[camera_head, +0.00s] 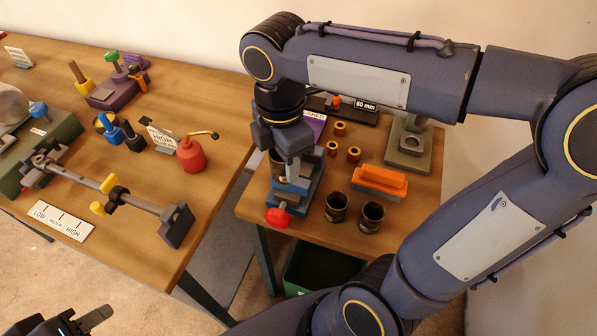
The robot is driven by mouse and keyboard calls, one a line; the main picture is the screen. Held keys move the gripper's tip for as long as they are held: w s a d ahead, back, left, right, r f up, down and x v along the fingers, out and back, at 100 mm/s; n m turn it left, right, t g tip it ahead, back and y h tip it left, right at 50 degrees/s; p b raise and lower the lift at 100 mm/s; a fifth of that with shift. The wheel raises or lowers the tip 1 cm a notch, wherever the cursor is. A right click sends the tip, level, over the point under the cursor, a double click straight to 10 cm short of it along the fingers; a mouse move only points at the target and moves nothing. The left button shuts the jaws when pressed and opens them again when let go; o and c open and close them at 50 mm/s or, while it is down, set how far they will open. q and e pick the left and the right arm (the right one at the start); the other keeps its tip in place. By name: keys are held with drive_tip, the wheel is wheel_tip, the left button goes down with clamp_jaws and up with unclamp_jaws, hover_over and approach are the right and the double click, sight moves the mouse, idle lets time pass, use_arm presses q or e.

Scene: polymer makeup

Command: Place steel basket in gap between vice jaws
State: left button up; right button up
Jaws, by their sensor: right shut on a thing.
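The blue vice (312,193) with a red handle knob (277,217) stands at the left side of the right-hand table. My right gripper (291,170) points down over the vice and is shut on a grey, round-walled piece, which looks like the steel basket (277,167). The basket is at the vice's jaws, mostly hidden by the gripper. I cannot tell whether it rests between the jaws or hangs just above them. My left gripper (78,322) is only partly in view at the bottom left, away from both tables; its opening is unclear.
Two dark metal cups (337,207) stand right of the vice. An orange block (380,182) and several small orange rings (340,128) lie behind them. A red oil can (192,153) stands near the left table's edge. A green bin (318,268) is below the right table.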

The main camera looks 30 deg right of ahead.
drive_tip(key=w+d+f+n, duration=0.1)
drive_tip(key=w+d+f, duration=0.2)
drive_tip(key=f, duration=0.1)
drive_tip(key=w+d+f+n+p, duration=0.1)
drive_tip(key=w+d+f+n, duration=0.1)
drive_tip(key=w+d+f, duration=0.1)
drive_tip(key=shift+w+d+f, duration=0.35)
drive_tip(key=shift+w+d, duration=0.05)
drive_tip(key=shift+w+d+f, duration=0.2)
drive_tip(key=shift+w+f, duration=0.15)
drive_tip(key=shift+f, duration=0.15)
drive_tip(key=shift+w+d+f, duration=0.1)
drive_tip(key=shift+w+f, duration=0.05)
drive_tip(key=shift+f, duration=0.75)
drive_tip(key=shift+w+d+f, duration=0.1)
drive_tip(key=shift+f, duration=0.8)
drive_tip(key=shift+f, duration=0.2)
drive_tip(key=o, duration=0.7)
